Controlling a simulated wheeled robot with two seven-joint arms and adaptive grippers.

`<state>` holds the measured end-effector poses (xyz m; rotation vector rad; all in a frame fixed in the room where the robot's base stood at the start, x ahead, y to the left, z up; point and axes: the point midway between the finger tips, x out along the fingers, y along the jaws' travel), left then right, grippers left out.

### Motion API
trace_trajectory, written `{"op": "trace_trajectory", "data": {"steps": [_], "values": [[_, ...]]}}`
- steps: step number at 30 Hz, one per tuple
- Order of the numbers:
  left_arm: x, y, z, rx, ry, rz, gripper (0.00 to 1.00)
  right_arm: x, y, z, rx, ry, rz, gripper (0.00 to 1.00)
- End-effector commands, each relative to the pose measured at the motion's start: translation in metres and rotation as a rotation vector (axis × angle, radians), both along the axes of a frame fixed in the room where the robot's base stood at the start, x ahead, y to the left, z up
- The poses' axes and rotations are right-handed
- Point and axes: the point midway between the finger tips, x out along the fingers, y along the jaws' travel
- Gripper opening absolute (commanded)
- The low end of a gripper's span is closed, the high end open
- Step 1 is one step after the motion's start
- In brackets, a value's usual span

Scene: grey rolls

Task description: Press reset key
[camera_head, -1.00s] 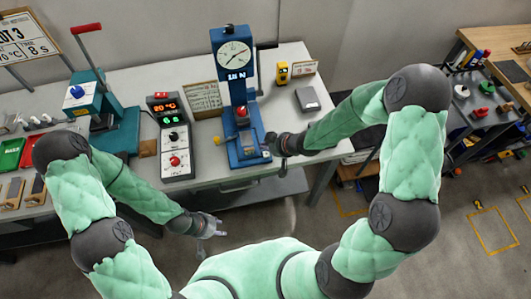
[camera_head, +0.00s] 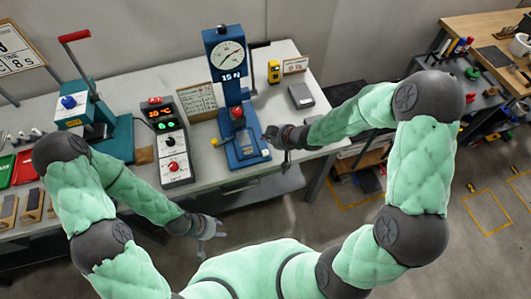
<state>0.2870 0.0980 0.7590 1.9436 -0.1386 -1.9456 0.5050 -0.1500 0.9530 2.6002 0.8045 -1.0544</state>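The blue press tester (camera_head: 229,83) stands on the bench, with a round white dial (camera_head: 229,54), a small lit display (camera_head: 232,76) that seems to read 15 N, and a red-topped part (camera_head: 237,113) above its base. I cannot make out which key is marked reset. My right gripper (camera_head: 271,137) is just right of the tester's column, above the base's right edge; contact and finger opening are too small to tell. My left gripper (camera_head: 213,229) hangs empty in front of the bench, fingers apart.
A teal lever press (camera_head: 82,108) is further left. A yellow device (camera_head: 274,71) and a grey box (camera_head: 302,96) lie to the right.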

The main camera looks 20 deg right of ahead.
Motion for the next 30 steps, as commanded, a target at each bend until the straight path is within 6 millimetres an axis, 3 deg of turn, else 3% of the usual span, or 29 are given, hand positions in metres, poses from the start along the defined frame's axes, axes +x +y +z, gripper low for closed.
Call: {"op": "trace_trajectory", "data": {"steps": [18,30], "values": [[0.0,0.0,-0.068,0.0,0.0,0.0,0.4,0.0,0.0,-0.07,0.001,0.0,-0.001,0.0],[0.0,0.0,-0.073,0.0,0.0,0.0,0.4,0.0,0.0,-0.077,0.0,0.0,0.0,0.0]]}}
